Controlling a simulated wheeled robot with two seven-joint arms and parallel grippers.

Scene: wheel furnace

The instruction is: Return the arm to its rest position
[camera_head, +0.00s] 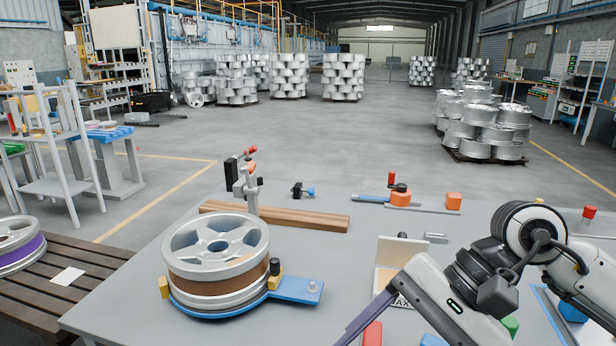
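My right arm (465,285) comes in at the lower right, bent, with its dark joint raised above the table. Its gripper fingers cannot be made out in the picture. My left arm and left gripper are not in view. A silver wheel with a brown band (218,255) lies flat on a blue round fixture (298,289) on the grey table (140,300). No gripper is seen touching the wheel.
A brown wooden bar (300,218) and a clamp (244,182) stand behind the wheel. An open box (401,252), an orange block (453,200) and small tools lie near my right arm. Another wheel (18,243) rests on a slatted bench (65,295) at left.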

